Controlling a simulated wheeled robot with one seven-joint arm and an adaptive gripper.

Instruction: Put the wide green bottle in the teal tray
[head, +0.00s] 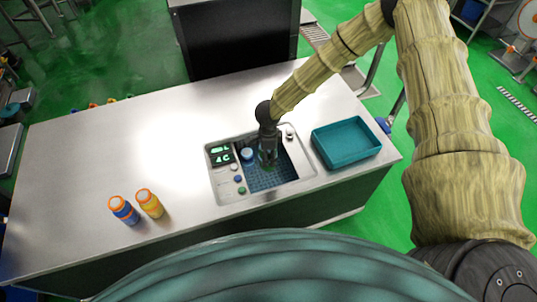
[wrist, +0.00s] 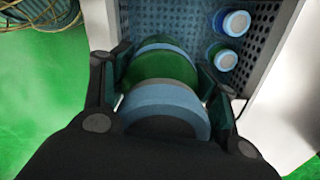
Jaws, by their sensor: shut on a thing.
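The wide green bottle (wrist: 165,68) lies between the two fingers of my gripper (wrist: 163,82) in the wrist view, with pale blue parts at both ends of its green body. My gripper is shut on it. In the head view my gripper (head: 267,158) is over the dark perforated well in the counter, and the bottle is mostly hidden by the fingers. I cannot tell whether its base touches the well floor. The teal tray (head: 345,160) stands on the counter just right of the well and looks empty.
Two blue-capped bottles (wrist: 235,23) (wrist: 227,60) stand in the well close beside my gripper. A control panel (head: 222,154) is at the well's left. A blue bottle (head: 123,211) and a yellow bottle (head: 150,204) stand farther left. The counter's left part (head: 90,150) is clear.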

